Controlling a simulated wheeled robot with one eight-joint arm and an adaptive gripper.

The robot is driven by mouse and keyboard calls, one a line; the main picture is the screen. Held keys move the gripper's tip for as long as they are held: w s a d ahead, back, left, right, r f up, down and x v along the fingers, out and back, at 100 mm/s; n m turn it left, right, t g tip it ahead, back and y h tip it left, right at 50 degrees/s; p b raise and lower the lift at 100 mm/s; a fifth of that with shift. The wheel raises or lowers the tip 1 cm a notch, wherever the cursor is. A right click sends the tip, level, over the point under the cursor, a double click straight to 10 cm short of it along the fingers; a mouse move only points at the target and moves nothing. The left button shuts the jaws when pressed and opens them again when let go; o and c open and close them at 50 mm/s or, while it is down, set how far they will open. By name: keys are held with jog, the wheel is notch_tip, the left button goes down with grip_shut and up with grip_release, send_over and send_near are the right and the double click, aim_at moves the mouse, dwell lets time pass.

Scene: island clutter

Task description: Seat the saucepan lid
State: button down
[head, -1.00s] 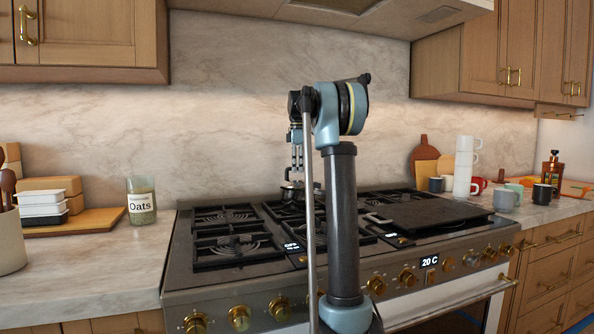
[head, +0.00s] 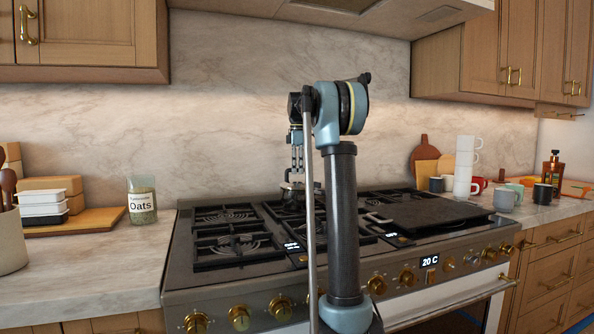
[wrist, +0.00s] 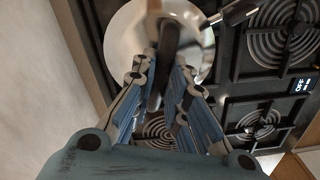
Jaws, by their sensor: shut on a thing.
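The saucepan lid (wrist: 125,42) is a shiny, round metal disc at the top of the wrist view. My gripper (wrist: 165,60) is shut on the dark handle that rises from the lid. In the head view my gripper (head: 297,180) points down over the back burners, partly behind my own arm. The saucepan is mostly hidden under the lid; a dark long handle (wrist: 238,12) sticks out to the upper right in the wrist view. I cannot tell whether the lid sits flush on the pan's rim.
The stove (head: 240,283) has black grates and a dark griddle plate (head: 430,212) on its right. An oats jar (head: 141,200) and stacked boxes stand on the left counter. Several mugs and a bottle (head: 548,178) stand on the right. The marble wall is close behind.

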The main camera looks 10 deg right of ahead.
jog(key=shift+f, duration=0.35)
jog(key=c, duration=1.5)
grip_release()
